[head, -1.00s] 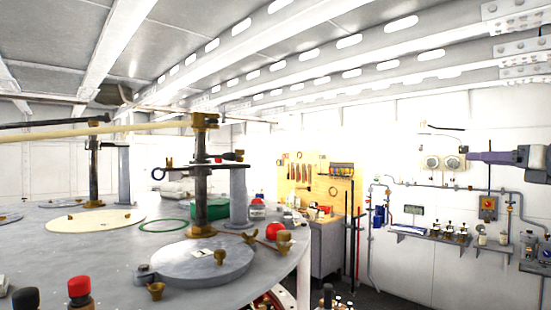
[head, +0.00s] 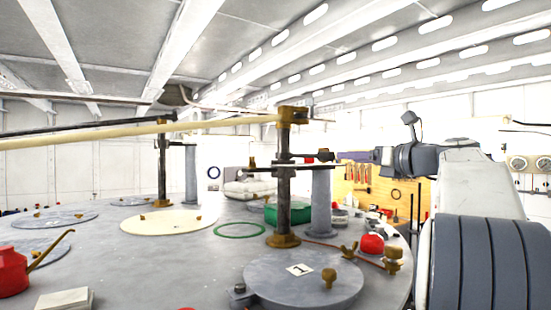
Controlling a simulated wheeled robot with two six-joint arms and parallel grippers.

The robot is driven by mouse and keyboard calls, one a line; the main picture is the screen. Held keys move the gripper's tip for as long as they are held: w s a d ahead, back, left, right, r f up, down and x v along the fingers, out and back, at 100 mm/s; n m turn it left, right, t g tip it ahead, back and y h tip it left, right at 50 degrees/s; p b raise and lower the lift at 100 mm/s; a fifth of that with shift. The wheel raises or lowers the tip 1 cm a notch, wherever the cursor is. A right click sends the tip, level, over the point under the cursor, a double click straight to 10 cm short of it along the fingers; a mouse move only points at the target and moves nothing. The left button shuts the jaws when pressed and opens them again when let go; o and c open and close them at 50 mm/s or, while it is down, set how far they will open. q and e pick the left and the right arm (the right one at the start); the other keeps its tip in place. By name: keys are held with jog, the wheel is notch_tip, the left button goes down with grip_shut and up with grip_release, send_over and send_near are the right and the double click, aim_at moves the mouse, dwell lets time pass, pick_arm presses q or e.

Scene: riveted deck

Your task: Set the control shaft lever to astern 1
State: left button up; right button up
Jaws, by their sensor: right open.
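A dark vertical shaft (head: 284,200) with a brass head stands on the round grey deck, right of centre. A long cream lever (head: 150,131) runs from its brass head to the left edge. Lower on the shaft are thin dark cross arms (head: 302,165), with a small red part (head: 325,155) at the right. I cannot tell which arm is the control shaft lever, and no astern marking is legible. My right gripper (head: 350,157) is open and empty, pointing left, just right of the red part in the picture; I see no contact. My left gripper is out of view.
A grey post (head: 322,200) stands right behind the shaft. A second shaft (head: 162,172) stands farther left. A round hatch (head: 290,284), a red knob (head: 371,244) and brass wing nuts lie in front. A red oil can (head: 12,272) is at the left edge.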

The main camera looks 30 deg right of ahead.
aim_at(321, 157)
jog(key=w+p, duration=0.1)
jog(key=w, duration=0.2)
jog(key=w+a+p, duration=0.1)
jog(key=w, duration=0.2)
jog(key=w+p, duration=0.2)
jog(key=w, duration=0.1)
jog(key=shift+w+a+r, duration=0.15)
jog(key=shift+w+a, duration=0.15)
jog(key=shift+w, duration=0.05)
jog(key=shift+w+p, duration=0.3)
jog(key=shift+w, duration=0.5)
jog(key=shift+c, duration=0.4)
grip_shut()
